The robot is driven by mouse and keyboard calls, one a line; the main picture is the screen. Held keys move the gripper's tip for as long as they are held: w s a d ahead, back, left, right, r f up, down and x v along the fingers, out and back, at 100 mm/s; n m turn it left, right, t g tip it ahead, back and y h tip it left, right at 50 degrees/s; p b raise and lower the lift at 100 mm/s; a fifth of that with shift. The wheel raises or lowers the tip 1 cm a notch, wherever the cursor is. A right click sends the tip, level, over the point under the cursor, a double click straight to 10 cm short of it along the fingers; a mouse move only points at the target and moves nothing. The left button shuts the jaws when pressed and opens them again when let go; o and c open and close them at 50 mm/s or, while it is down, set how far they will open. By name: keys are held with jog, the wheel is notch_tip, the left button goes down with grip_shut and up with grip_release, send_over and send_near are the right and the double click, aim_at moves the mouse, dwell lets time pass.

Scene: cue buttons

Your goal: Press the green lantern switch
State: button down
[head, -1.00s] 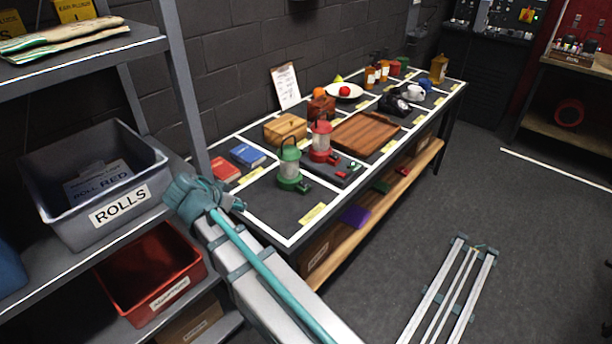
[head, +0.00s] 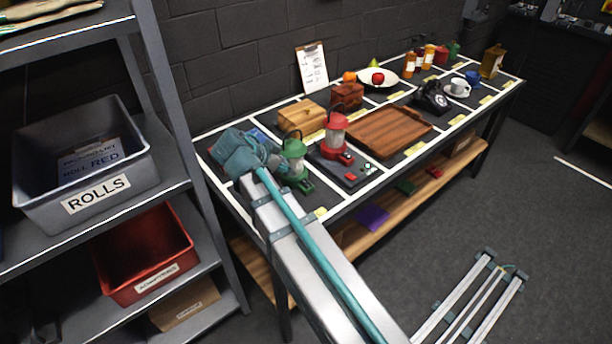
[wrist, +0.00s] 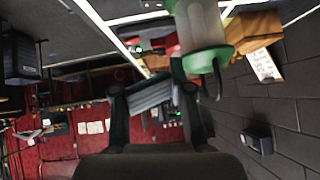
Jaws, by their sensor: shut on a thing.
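The green lantern (head: 293,150) stands upright on the dark table top, with a green switch piece (head: 305,186) at its foot on the near right side. In the wrist view the green lantern (wrist: 205,35) shows upside down at the top, close to one finger. My gripper (head: 270,158) is just left of the lantern, and whether it touches it I cannot tell. In the wrist view my gripper (wrist: 150,88) has its two fingers around a small grey ribbed block (wrist: 150,96). The switch is not clear in the wrist view.
A red lantern (head: 336,135) on a dark base stands right of the green one. A wooden box (head: 302,116) is behind, and a wooden tray (head: 385,138) lies further right. Shelving with a grey ROLLS bin (head: 80,185) stands at left.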

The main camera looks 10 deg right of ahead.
jog(key=p, duration=0.3)
send_over(307, 180)
jog(key=s+a, duration=0.2)
notch_tip(307, 180, down, 7)
jog(key=shift+r, duration=0.2)
jog(key=shift+w+f, duration=0.2)
jog(key=shift+f, duration=0.8)
jog(key=shift+a+f+p, duration=0.1)
jog(key=shift+f+p, duration=0.45)
jog(key=shift+f, duration=0.65)
jog(key=shift+w, duration=0.1)
